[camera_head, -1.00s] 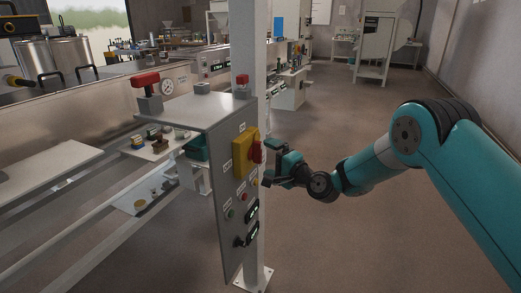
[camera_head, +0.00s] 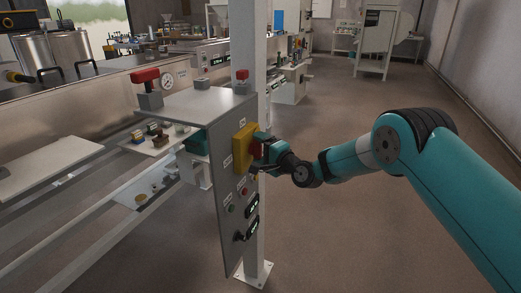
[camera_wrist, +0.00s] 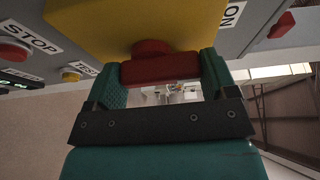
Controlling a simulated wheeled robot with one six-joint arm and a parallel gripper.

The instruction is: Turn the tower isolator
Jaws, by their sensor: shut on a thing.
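The tower isolator is a yellow box (camera_head: 243,146) with a red handle, mounted on the upper part of the grey control panel (camera_head: 229,196). In the head view my gripper (camera_head: 262,149) is at the front of the box and mostly covers the handle. In the wrist view the yellow box (camera_wrist: 130,28) fills the top. The red handle (camera_wrist: 160,69) lies level across the picture between my gripper's two teal fingers (camera_wrist: 160,76). The fingers are closed on its two ends. An ON label (camera_wrist: 232,14) is beside the box.
A white post (camera_head: 262,215) stands right behind the panel. The floor at right is clear.

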